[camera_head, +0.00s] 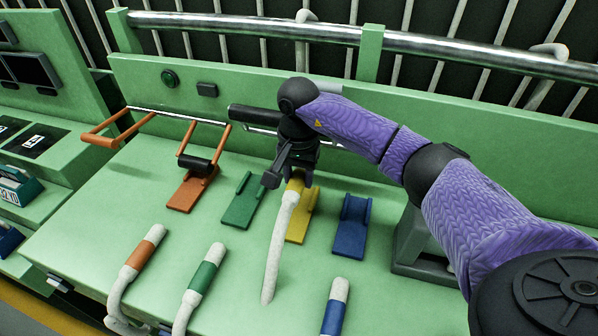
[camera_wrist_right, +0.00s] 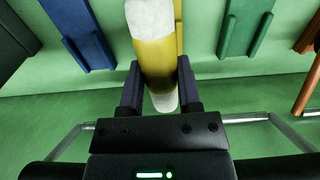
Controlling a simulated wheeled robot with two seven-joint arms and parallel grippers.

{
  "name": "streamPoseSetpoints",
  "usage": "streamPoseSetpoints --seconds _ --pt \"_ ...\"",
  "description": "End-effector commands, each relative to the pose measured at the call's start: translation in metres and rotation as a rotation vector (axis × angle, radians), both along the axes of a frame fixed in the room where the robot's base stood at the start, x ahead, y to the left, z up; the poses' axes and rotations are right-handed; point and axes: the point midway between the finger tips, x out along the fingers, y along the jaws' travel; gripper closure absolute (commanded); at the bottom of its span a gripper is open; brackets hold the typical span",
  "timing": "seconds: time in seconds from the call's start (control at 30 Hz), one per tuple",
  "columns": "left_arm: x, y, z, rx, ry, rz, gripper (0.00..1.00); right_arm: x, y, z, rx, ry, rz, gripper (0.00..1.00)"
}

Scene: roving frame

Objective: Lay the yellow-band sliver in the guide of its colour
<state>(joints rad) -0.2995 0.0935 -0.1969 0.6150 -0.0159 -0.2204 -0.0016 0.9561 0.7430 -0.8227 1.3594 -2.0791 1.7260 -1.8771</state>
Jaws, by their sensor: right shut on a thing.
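My right gripper (camera_head: 296,174) is shut on the yellow-band sliver (camera_head: 279,245), a soft white rope-like strand. In the right wrist view the yellow band (camera_wrist_right: 155,62) sits between the two fingers (camera_wrist_right: 160,84), with white ends on both sides. I cannot tell whether sliver and guide touch. My left gripper is not in view.
The green guide (camera_head: 242,207) is left of the yellow one, the blue guide (camera_head: 351,228) right. The orange guide (camera_head: 186,193) has a black roller at its top. Orange-band (camera_head: 144,250), green-band (camera_head: 203,277) and blue-band (camera_head: 334,311) slivers lie in front. A chrome rail (camera_head: 330,34) crosses behind.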

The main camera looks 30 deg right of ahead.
Motion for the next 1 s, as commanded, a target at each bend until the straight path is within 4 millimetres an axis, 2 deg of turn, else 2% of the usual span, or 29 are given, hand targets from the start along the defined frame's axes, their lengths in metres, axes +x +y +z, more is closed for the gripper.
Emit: streamPoseSetpoints --seconds 0.33,0.77,1.0 --pt "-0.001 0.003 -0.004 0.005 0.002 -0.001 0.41 0.000 0.000 -0.001 -0.001 -0.001 0.002 1.00" --pt "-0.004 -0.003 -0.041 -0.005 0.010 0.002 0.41 0.000 0.000 -0.046 -0.001 0.001 0.001 1.00" --pt "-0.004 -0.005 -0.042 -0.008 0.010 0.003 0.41 0.000 0.000 -0.048 0.000 0.000 0.001 1.00"
